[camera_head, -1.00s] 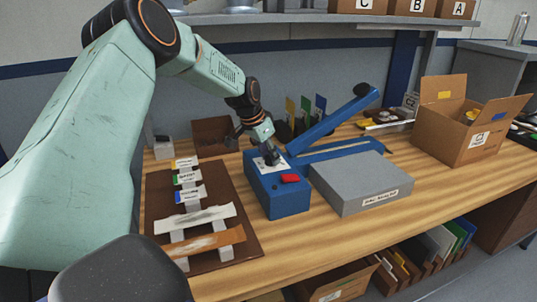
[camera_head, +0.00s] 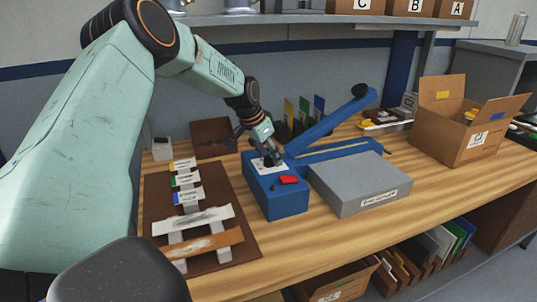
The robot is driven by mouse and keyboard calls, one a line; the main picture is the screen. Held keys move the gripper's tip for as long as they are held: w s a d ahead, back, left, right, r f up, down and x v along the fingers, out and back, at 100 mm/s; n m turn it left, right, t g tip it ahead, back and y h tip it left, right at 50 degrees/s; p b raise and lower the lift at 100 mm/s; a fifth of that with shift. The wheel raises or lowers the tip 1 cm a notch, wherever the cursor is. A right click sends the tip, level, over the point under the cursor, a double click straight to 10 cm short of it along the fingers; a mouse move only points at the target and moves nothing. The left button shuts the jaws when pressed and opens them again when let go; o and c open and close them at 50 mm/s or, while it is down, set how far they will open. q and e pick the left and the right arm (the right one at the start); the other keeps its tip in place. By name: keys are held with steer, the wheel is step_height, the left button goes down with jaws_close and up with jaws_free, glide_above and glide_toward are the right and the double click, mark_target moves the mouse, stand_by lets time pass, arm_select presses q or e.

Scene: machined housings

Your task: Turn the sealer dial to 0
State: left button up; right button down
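The blue sealer (camera_head: 280,202) stands on the wooden workbench, with its long blue arm (camera_head: 332,122) raised to the right. Its top has a white dial plate (camera_head: 262,168) and a red button (camera_head: 288,180). My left gripper (camera_head: 268,158) reaches down from the left, with its fingertips at the dark dial on the white plate. The fingers hide most of the dial, so its setting cannot be read. I cannot tell whether they are closed on it. My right gripper is not in view.
A grey box (camera_head: 360,184) lies right of the sealer. A brown board (camera_head: 240,250) with labelled strips lies to its left. An open cardboard box (camera_head: 455,140) stands at the far right. A shelf (camera_head: 290,18) runs above the bench. Bare wood shows in front.

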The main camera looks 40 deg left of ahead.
arm_select(q)
steer(key=shift+s+a, duration=0.1)
steer(key=shift+s, duration=0.1)
steer(key=shift+s+r, duration=0.1)
steer(key=shift+r, duration=0.5)
steer(key=v, duration=1)
steer(key=shift+s+r, duration=0.2)
steer(key=shift+r, duration=0.15)
steer(key=shift+a, duration=0.1)
steer(key=shift+f, duration=0.15)
